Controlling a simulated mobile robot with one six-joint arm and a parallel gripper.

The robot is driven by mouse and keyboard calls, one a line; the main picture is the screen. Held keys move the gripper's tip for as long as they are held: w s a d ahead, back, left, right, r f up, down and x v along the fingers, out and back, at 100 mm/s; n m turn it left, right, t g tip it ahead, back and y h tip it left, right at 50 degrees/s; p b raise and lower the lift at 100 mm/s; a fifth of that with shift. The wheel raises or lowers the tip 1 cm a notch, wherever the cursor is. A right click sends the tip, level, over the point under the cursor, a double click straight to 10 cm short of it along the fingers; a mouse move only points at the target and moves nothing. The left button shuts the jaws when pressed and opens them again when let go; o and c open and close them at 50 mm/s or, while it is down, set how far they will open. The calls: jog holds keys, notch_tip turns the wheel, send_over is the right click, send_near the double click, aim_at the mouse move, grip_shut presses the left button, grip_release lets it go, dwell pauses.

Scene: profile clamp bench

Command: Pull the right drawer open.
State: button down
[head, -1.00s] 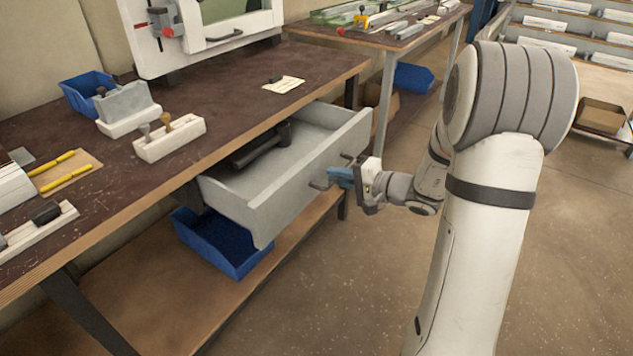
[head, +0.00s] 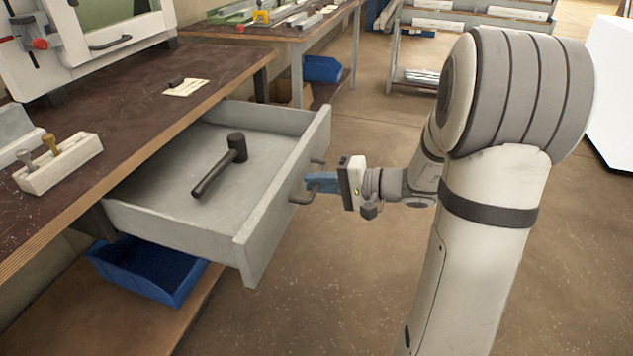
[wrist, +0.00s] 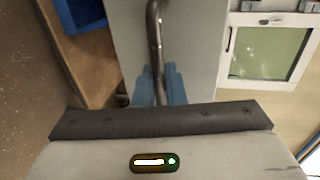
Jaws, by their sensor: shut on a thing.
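The grey drawer (head: 262,225) stands far out from under the bench in the head view, with its inside exposed. A black mallet (head: 222,165) lies on the drawer floor. The drawer's dark bar handle (head: 301,196) is on its front panel. My gripper (head: 318,182) has its blue fingers shut on the handle, reaching it from the right. In the wrist view the blue fingers (wrist: 159,85) close around the handle bar (wrist: 155,35), against the pale drawer front (wrist: 195,45). The handle's lower end is partly hidden by the fingers.
The dark-topped workbench (head: 140,110) holds a block with knobs (head: 58,163) and a clamp machine (head: 90,35). A blue bin (head: 150,270) sits on the shelf below the drawer. A second bench (head: 290,32) stands behind. The floor right of the drawer is open.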

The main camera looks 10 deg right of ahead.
jog(key=shift+w+a, duration=0.1)
jog(key=c, duration=1.6)
grip_release()
jog(key=shift+a, duration=0.1)
jog(key=shift+c, duration=0.2)
jog(key=p+v, duration=0.1)
jog(key=v, duration=0.7)
